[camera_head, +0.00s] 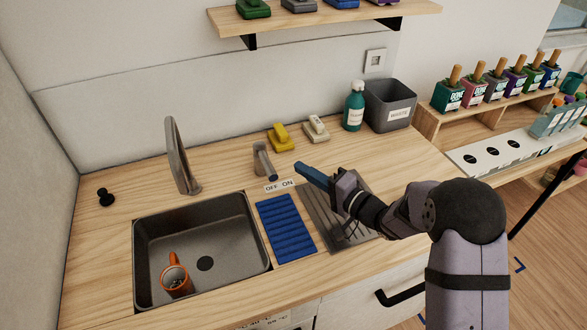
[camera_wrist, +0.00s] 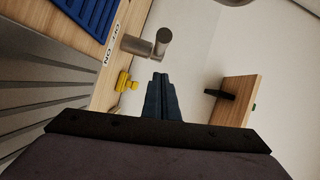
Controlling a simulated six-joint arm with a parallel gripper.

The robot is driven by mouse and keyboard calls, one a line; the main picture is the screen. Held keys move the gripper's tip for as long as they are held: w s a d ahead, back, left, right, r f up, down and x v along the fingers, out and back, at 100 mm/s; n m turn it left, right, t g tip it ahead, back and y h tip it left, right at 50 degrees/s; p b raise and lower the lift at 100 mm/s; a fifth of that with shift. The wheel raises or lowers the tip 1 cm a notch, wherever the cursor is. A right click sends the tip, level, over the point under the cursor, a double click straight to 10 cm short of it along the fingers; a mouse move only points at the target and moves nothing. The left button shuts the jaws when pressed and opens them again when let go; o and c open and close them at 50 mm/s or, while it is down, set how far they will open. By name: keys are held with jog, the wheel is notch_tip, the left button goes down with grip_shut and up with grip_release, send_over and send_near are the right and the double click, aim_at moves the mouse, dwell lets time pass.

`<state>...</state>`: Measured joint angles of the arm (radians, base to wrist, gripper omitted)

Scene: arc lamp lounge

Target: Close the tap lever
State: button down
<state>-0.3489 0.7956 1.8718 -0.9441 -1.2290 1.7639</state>
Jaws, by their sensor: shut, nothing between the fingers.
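The tap lever (camera_head: 264,162) is a grey metal post with a short handle, standing on the wooden counter right of the sink. Its handle points toward the front, its end just behind the white OFF ON label (camera_head: 279,186). The curved grey tap spout (camera_head: 178,156) stands behind the sink. My gripper (camera_head: 301,168) has blue fingers, shut and empty, to the right of the lever and apart from it. The wrist view shows the lever (camera_wrist: 147,45) beyond the shut fingertips (camera_wrist: 160,78), up and slightly left.
The sink (camera_head: 232,232) holds an orange mug (camera_head: 174,275). A blue ribbed mat (camera_head: 286,228) and a grey drainboard (camera_head: 325,215) lie beside it. Yellow (camera_head: 281,137) and cream (camera_head: 316,129) items, a green bottle (camera_head: 354,107) and a waste bin (camera_head: 392,106) stand behind.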

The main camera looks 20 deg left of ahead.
jog(key=s+b+v, duration=0.1)
jog(key=v, duration=0.6)
jog(key=shift+s, duration=0.3)
jog(key=w+d+n+t+h+p, duration=0.1)
jog(key=w+d+t+h+p, duration=0.15)
jog(key=d+h, duration=0.7)
jog(key=w+d+t+h+p, duration=0.1)
jog(key=d+h+p, duration=0.25)
jog(key=d, duration=1.05)
jog(key=s+d+f+g+h+b, duration=0.2)
jog(key=s+d+f+g+h, duration=0.2)
jog(key=s+d, duration=0.45)
jog(key=s+a+f+n+g, duration=0.1)
jog(key=s+g, duration=0.4)
jog(key=s, duration=1.1)
jog(key=shift+f+y, duration=0.3)
jog(key=shift+f, duration=0.05)
